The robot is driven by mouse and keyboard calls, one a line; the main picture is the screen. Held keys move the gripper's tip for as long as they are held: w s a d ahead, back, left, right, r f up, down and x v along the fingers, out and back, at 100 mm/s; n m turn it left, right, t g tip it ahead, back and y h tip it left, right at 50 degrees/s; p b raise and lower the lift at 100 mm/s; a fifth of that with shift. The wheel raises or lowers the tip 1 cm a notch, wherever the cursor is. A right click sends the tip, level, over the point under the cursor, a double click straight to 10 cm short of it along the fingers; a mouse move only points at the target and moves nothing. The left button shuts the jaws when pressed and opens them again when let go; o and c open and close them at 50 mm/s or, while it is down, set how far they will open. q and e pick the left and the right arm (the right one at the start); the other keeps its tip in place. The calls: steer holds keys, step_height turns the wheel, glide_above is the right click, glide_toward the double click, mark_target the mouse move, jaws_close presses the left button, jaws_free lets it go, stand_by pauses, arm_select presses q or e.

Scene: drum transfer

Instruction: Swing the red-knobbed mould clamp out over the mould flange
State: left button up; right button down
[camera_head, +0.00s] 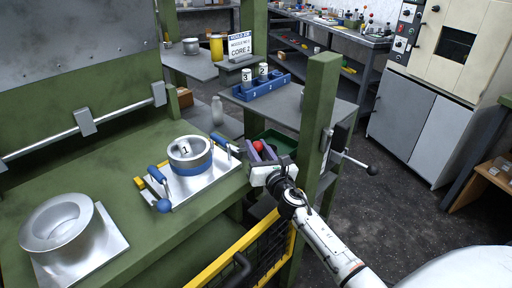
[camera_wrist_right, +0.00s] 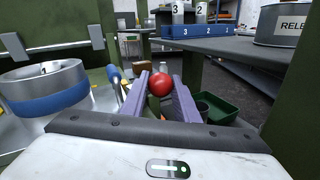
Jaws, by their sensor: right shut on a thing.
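My right gripper (camera_head: 262,150) reaches the right edge of the green press bed. Its purple fingers are shut on the red knob (camera_head: 258,146) of the mould clamp. In the right wrist view the red knob (camera_wrist_right: 160,84) sits between the two fingertips (camera_wrist_right: 160,92). The clamp's arm is mostly hidden behind the gripper. The mould (camera_head: 189,155), a silver ring with a blue band and a "1" block in it, stands on a silver plate (camera_head: 208,181) left of the gripper. It also shows in the right wrist view (camera_wrist_right: 48,88). The left gripper is not in view.
A blue-knobbed lever (camera_head: 162,204) and blue-handled clamps stand around the plate. A green post (camera_head: 314,130) rises close right of my gripper. A silver flanged bowl (camera_head: 57,230) lies at left. A green bin (camera_head: 272,140) and a yellow-framed guard (camera_head: 240,250) are nearby.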

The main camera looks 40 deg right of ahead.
steer(key=c, duration=1.4)
jaws_free()
steer(key=v, duration=1)
steer(key=shift+s, duration=0.15)
